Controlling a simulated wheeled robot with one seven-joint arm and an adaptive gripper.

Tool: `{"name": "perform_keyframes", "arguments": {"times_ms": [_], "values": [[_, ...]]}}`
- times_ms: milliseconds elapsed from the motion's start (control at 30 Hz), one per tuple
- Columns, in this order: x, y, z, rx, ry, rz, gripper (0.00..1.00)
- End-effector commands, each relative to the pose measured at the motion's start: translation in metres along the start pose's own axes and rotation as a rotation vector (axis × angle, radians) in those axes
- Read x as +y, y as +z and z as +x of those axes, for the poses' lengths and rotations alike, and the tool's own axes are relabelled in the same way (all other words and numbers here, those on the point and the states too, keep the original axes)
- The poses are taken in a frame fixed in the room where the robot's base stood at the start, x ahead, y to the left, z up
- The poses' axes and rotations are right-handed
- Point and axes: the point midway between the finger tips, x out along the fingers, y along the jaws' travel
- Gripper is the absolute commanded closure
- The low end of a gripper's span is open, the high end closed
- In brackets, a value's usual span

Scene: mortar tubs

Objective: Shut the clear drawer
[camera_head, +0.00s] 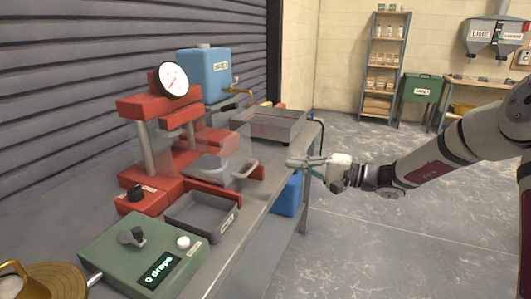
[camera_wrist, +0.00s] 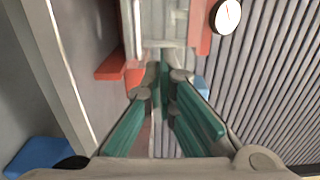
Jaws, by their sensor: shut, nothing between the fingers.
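The clear drawer (camera_head: 236,158) is a see-through box at the red press (camera_head: 163,150) on the bench, and it appears to stick out toward the bench's right edge. Its outline is faint, so how far it stands open is hard to judge. My gripper (camera_head: 292,163) is shut and empty, to the right of the drawer, over the bench edge and pointing left at the press. In the wrist view the teal fingers of my gripper (camera_wrist: 165,72) are together, pointing at the press. Contact with the drawer cannot be told.
A grey tray (camera_head: 203,215) and a green drop-counter box (camera_head: 145,255) stand in front of the press. Another grey tray (camera_head: 270,124) and a blue tank (camera_head: 204,72) stand behind it. A blue container (camera_head: 288,195) is below the bench edge. Open floor lies to the right.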

Motion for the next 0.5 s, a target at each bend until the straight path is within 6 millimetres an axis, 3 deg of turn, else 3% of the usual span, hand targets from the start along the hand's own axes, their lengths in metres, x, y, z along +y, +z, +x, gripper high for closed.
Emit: {"name": "perform_keyframes", "arguments": {"times_ms": [167, 500], "values": [[0.001, -0.004, 0.010, 0.008, -0.012, 0.001, 1.00], [0.001, -0.003, 0.073, 0.005, -0.011, 0.002, 1.00]]}}
